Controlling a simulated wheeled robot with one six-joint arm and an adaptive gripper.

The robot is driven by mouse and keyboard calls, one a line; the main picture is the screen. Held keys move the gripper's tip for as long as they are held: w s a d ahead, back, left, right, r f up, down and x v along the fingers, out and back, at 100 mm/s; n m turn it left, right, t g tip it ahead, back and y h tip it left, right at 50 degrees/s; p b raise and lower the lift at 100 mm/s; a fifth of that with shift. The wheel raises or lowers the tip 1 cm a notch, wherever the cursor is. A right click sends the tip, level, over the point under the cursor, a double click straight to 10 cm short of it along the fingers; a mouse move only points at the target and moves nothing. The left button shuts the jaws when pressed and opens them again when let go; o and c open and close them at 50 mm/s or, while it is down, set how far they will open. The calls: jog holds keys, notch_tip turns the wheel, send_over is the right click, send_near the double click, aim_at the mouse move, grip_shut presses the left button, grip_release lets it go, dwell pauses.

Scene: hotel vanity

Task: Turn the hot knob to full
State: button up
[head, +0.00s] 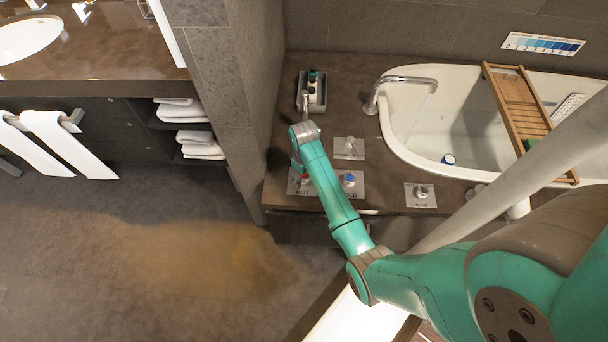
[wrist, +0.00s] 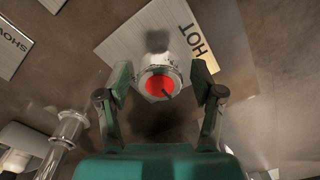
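The hot knob (wrist: 160,82) has a red top with a dark mark and stands on a metal plate (wrist: 186,22) lettered HOT. In the head view the red hot knob (head: 305,179) is partly covered by my arm, beside the blue-topped cold knob (head: 349,179). In the wrist view my gripper (wrist: 161,80) is open. One finger is on each side of the hot knob, with a small gap showing at each side.
A plate with a lever (head: 349,147) is behind the knobs; another control plate (head: 420,195) is to the right. A chrome spout (head: 405,82) reaches over the bathtub (head: 400,140), which carries a wooden rack (head: 520,105). A grey caddy (head: 317,100) stands at the back.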

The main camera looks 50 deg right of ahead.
notch_tip(320, 180, up, 12)
dwell(0.8)
dwell(0.4)
jog(key=s+a+f+t+h, duration=0.1)
jog(key=s+a+f+t, duration=0.2)
jog(key=s+a+f, duration=0.45)
jog(key=s+a+t, duration=0.4)
jog(key=s+a, duration=0.3)
jog(key=s+a+r+t, duration=0.3)
jog(key=s+r, duration=0.5)
jog(key=r, duration=0.3)
jog(key=s+a+r+m+t+y, duration=0.1)
jog(key=s+a+r+t, duration=0.3)
jog(key=s+r, duration=0.5)
notch_tip(320, 180, up, 3)
jog(key=shift+s+f+t, duration=0.1)
jog(key=shift+s+t, duration=0.2)
jog(key=shift+t, duration=0.2)
